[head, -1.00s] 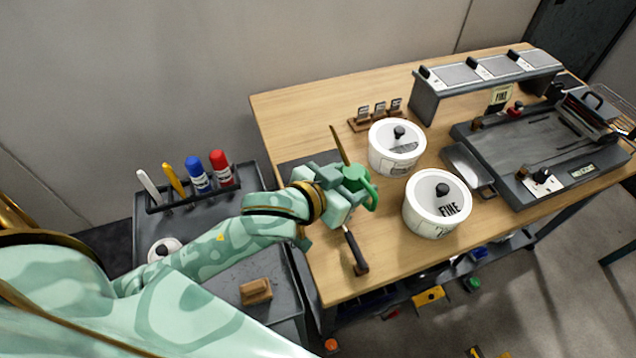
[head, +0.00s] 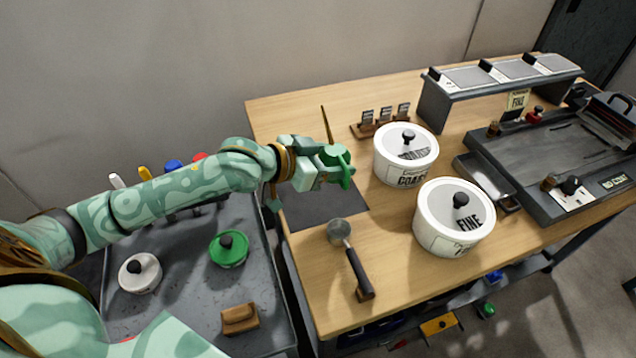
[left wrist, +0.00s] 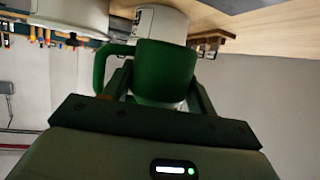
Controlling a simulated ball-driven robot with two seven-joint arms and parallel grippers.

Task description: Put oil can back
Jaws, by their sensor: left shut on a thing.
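My left gripper (head: 325,168) is shut on the green oil can (head: 338,157), which has a thin brownish spout pointing toward the back of the table and a loop handle on its right. The gripper holds the can over the table's left part, near the dark mat (head: 322,208); the height above the table is hard to judge. In the left wrist view the can's green body and handle (left wrist: 165,70) show between the fingers (left wrist: 160,88). My right gripper is not in view.
White COARSE (head: 405,165) and FINE (head: 452,230) tubs stand right of the can. A ladle (head: 350,258) lies in front of the mat.

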